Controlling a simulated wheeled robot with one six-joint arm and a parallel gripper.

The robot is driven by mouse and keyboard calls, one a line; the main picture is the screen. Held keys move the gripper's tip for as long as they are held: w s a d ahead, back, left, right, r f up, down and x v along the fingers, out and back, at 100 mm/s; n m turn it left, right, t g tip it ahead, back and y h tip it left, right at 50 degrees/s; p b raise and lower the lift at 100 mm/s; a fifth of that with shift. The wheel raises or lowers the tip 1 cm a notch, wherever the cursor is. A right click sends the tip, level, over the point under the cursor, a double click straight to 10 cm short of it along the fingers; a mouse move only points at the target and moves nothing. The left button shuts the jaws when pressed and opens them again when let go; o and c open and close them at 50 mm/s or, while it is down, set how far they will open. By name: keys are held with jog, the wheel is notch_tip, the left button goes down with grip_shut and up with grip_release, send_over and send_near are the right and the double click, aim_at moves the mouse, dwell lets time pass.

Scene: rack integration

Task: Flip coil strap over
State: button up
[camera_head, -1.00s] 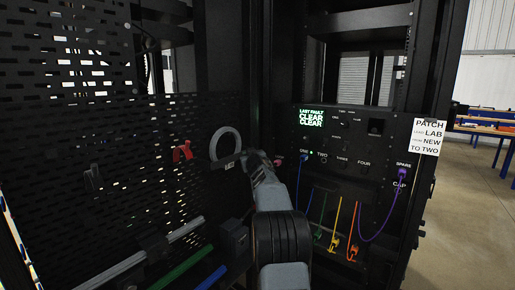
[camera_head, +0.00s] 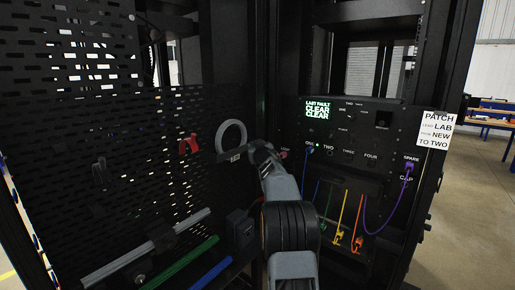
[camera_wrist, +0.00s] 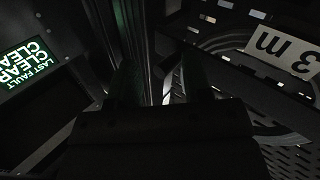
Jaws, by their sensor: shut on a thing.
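A pale grey coil (camera_head: 243,133) hangs at the right edge of the black perforated panel. A dark strap with a small white label (camera_head: 235,157) crosses its lower part. In the wrist view the label (camera_wrist: 285,43) reads "3 m", upside down, and part of the coil (camera_wrist: 215,38) shows behind it. My gripper (camera_head: 254,149) is at the right end of the strap, just right of the coil. In the wrist view my two dark fingers (camera_wrist: 160,85) are closed on the strap's end, though the grip itself is too dark to see clearly.
A red clip (camera_head: 189,144) is on the panel left of the coil. A black patch unit (camera_head: 345,135) with coloured cables and a lit "CLEAR" display (camera_head: 317,109) stands close on the right. Grey, green and blue bars (camera_head: 145,249) lie below the panel.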

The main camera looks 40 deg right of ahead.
jog(key=shift+a+r, duration=0.1)
jog(key=shift+r, duration=0.15)
jog(key=b+v, duration=0.2)
jog(key=v, duration=1.1)
jog(key=shift+s+f+b, duration=0.3)
jog(key=shift+s+b, duration=0.1)
